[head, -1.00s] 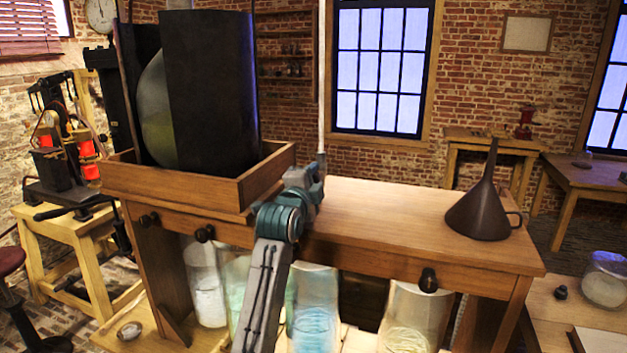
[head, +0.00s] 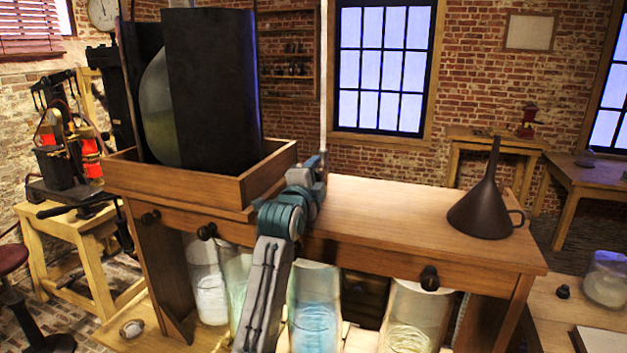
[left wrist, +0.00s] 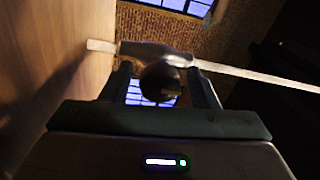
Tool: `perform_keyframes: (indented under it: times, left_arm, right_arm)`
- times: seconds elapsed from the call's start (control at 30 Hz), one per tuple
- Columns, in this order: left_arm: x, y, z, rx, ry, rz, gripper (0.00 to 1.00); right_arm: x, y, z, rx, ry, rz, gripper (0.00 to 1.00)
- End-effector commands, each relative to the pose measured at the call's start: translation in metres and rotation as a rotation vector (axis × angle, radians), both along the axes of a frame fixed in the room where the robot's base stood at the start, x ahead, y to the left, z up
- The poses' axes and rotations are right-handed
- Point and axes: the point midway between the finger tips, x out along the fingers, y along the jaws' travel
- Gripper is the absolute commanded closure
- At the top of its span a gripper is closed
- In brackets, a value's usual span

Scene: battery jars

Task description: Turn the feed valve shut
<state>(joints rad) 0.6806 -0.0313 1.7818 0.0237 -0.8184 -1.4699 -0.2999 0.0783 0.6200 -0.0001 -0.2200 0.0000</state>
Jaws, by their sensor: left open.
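A thin pale upright pipe (head: 324,80) rises from the bench behind my left wrist. The left wrist view shows the pipe (left wrist: 250,75) crossing the picture, with a fitting on it. A dark round knob (left wrist: 160,84), which looks like the feed valve's handle, sits in front of that fitting. My left gripper (left wrist: 163,92) is open, with one finger on each side of the knob. I cannot tell whether the fingers touch it. In the head view my left gripper (head: 319,168) is by the pipe's foot, and the knob is hidden there. My right gripper is not in view.
A wooden tray (head: 215,190) with a dark curved shield (head: 212,90) and a glass vessel stands just left of my gripper. A dark funnel (head: 487,205) stands on the bench (head: 400,205) at right. Several glass jars stand below. The bench's middle is clear.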

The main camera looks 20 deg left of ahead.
Motion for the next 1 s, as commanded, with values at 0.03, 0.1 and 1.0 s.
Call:
perform_keyframes:
  times: [0.03,0.1,1.0]
  left_arm:
    - [-0.002,0.0,-0.002,0.0,-0.001,0.0,0.45]
    - [-0.009,0.0,-0.003,0.0,-0.002,0.0,0.45]
    - [-0.107,0.003,-0.008,0.0,0.0,0.0,0.45]
  right_arm:
    - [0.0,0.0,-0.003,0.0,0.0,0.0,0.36]
    - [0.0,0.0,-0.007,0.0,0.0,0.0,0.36]
    - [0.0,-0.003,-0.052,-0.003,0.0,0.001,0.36]
